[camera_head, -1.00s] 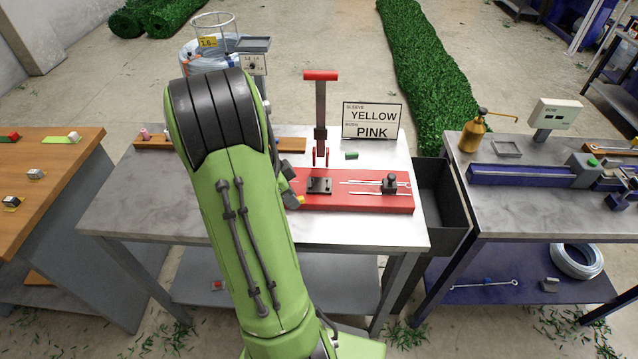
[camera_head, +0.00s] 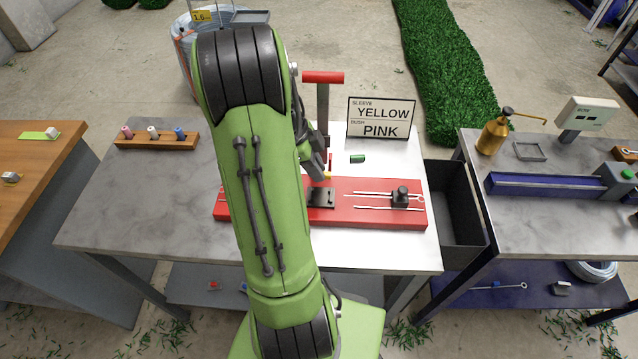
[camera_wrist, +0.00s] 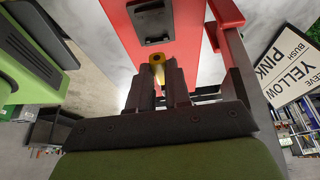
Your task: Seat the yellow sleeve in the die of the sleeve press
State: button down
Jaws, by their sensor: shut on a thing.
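The yellow sleeve (camera_wrist: 157,60) is held between the fingertips of my gripper (camera_wrist: 157,75), its round end showing in the wrist view. A small bit of the sleeve (camera_head: 328,176) shows in the head view, just behind and above the die. The die (camera_head: 321,197) is a black block on the red base (camera_head: 375,214) of the sleeve press; it also shows in the wrist view (camera_wrist: 151,21), apart from the sleeve. The press has an upright lever with a red handle (camera_head: 323,77). My arm hides the base's left part.
A sign (camera_head: 380,118) reads sleeve yellow, bush pink. A green piece (camera_head: 357,158) lies behind the base. A wooden rack (camera_head: 157,142) with pink, white and blue pieces stands at the left. A dark bin (camera_head: 455,205) is right of the table.

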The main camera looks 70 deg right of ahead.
aim_at(322, 196)
notch_tip(322, 196, down, 7)
jog(key=shift+a+f, duration=0.1)
jog(key=shift+a, duration=0.15)
jog(key=c, duration=1.1)
grip_release()
